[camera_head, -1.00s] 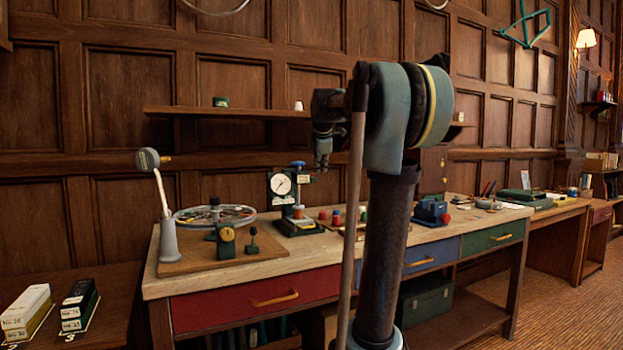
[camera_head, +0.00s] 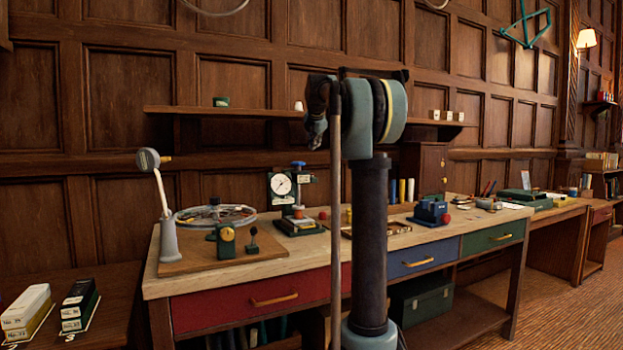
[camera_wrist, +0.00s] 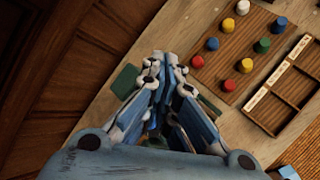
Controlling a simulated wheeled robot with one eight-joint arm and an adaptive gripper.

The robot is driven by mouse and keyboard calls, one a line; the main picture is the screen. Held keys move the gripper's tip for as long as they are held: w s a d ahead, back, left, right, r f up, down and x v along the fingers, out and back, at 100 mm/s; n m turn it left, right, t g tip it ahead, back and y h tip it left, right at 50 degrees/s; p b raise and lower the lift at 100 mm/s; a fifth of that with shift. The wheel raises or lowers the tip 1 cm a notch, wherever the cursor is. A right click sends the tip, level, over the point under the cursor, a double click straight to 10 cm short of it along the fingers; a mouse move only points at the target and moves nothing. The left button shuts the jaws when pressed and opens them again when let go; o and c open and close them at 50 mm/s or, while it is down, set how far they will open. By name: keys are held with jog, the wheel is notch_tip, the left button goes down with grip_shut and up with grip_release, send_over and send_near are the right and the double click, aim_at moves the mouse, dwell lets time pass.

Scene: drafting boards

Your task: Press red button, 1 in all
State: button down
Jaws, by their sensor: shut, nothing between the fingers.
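My gripper (camera_head: 316,128) is up above the back of the workbench, near the wall shelf, and partly behind my arm. In the wrist view my gripper (camera_wrist: 163,75) is shut and empty, its fingers pointing down at the bench. Two red round pieces, one red piece (camera_wrist: 197,61) and another red piece (camera_wrist: 229,85), stand on a brown board right of the fingers, apart from them. I cannot tell whether either is a button. In the head view a red piece (camera_head: 323,215) shows beside my arm, and a red knob (camera_head: 447,218) sits on a blue device.
The brown board (camera_wrist: 222,62) also bears white, yellow, blue and green pieces. A wooden tray (camera_wrist: 288,92) lies beside it. In the head view a dial gauge stand (camera_head: 281,185) is left of my arm.

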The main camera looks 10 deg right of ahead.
jog(key=shift+f, duration=4.3)
jog(key=shift+s+f, duration=0.1)
jog(key=shift+f, duration=0.75)
jog(key=shift+a+r, duration=0.1)
jog(key=shift+r, duration=0.8)
jog(key=shift+r, duration=2.5)
